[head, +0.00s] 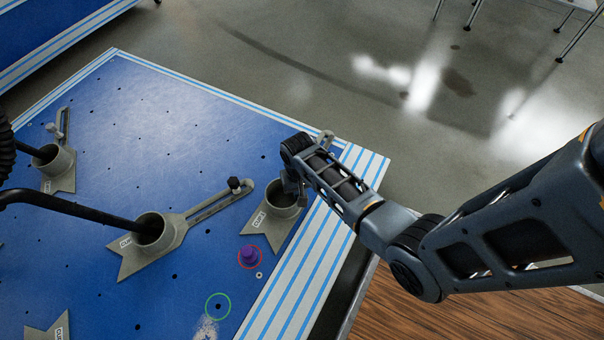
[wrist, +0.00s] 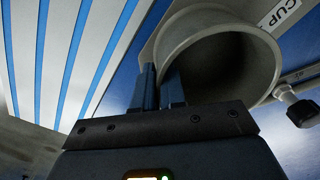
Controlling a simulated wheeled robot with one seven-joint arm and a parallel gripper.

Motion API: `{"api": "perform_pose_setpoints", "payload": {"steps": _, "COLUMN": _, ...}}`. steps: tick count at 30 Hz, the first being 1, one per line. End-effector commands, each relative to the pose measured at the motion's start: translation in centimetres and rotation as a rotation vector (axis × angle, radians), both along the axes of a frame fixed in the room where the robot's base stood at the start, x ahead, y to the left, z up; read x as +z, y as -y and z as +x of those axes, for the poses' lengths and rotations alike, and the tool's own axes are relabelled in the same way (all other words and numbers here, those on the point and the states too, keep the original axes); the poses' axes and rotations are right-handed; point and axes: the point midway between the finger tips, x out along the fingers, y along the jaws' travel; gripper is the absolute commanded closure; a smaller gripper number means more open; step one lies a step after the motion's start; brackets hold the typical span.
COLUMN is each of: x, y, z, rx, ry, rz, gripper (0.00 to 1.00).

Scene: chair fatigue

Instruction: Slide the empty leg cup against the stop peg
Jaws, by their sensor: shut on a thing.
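The empty leg cup is a grey cup (head: 270,222) on a forked base plate with a slotted arm, at the right edge of the blue board. My gripper (head: 293,193) reaches down at this cup, and my wrist hides part of its rim and slot. In the wrist view my gripper's two fingers (wrist: 161,88) are shut on the cup's wall, and the grey cup (wrist: 262,55) with its "CUP" label fills the upper right. The purple stop peg (head: 250,256) stands inside a red ring, near the cup's fork and apart from it.
A green ring (head: 218,306) surrounds a hole nearer the front. Another cup (head: 150,236) holds a black chair leg to the left, with a knob on its slot. A further cup (head: 54,160) stands at the far left. The blue board (head: 165,110) has clear room behind.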

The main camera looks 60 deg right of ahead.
Motion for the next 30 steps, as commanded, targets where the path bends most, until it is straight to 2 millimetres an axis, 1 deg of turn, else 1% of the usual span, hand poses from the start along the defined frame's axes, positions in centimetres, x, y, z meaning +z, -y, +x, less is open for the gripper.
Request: {"api": "perform_pose_setpoints", "payload": {"steps": 30, "x": 0.1, "y": -4.6, "z": 0.0, "rx": 0.004, "ry": -0.001, "rz": 0.001, "gripper": 1.00}}
